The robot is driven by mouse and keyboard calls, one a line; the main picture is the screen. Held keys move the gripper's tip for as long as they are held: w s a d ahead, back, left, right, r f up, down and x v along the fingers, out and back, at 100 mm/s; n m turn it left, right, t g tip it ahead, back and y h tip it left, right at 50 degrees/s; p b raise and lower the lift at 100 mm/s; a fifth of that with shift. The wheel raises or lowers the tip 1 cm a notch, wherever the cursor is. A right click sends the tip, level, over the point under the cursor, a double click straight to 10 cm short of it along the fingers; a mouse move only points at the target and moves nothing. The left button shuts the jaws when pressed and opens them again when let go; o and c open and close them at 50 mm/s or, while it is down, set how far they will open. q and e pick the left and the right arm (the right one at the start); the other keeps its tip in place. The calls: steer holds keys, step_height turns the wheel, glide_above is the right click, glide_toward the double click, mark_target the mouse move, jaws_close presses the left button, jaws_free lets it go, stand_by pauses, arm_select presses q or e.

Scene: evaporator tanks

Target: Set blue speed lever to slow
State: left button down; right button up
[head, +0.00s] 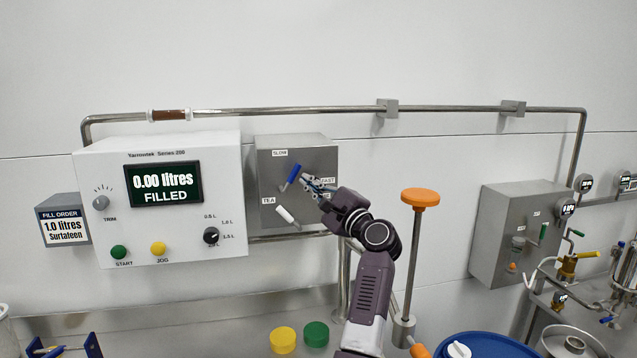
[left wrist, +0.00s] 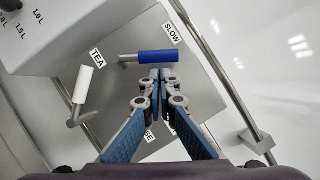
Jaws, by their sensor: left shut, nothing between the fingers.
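The blue speed lever (head: 294,173) is on the front of a grey wall box (head: 268,182), below and right of the SLOW label (head: 280,153). Its blue grip tilts up to the right. The FAST label (head: 327,181) is further right, by my fingers. In the left wrist view the blue lever (left wrist: 158,57) lies across, with its free end near the SLOW label (left wrist: 172,33). My left gripper (head: 306,180) is shut and empty. Its fingertips (left wrist: 160,72) are right beside the blue grip; I cannot tell if they touch. My right gripper is not in view.
A white lever (head: 286,214) by the TEA label sits below the blue one. A white control panel (head: 165,205) with display and knobs stands left of the box. A steel pipe (head: 300,110) runs above. An orange-topped post (head: 420,197) stands right of my arm.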

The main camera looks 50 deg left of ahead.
mark_target(296, 171)
arm_select(q)
steer(key=shift+s+a+r+n+g+h+b, duration=0.15)
steer(key=shift+s+a+r+n+h+b, duration=0.25)
steer(key=shift+n+b, duration=1.05)
steer(key=shift+s+a+r+n+g+h+b, duration=0.2)
steer(key=shift+s+r+n+h+b, duration=0.4)
steer(key=shift+b, duration=1.55)
steer(key=shift+s+a+r+n+g+h+b, duration=0.15)
steer(key=shift+s+a+r+n+h+b, duration=0.2)
steer(key=shift+n+b, duration=1.15)
arm_select(e)
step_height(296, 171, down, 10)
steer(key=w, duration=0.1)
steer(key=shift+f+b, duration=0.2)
steer(key=shift+b, duration=0.1)
arm_select(q)
steer(key=shift+r+m, duration=0.1)
steer(key=shift+m, duration=0.15)
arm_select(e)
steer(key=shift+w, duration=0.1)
arm_select(q)
step_height(296, 171, up, 10)
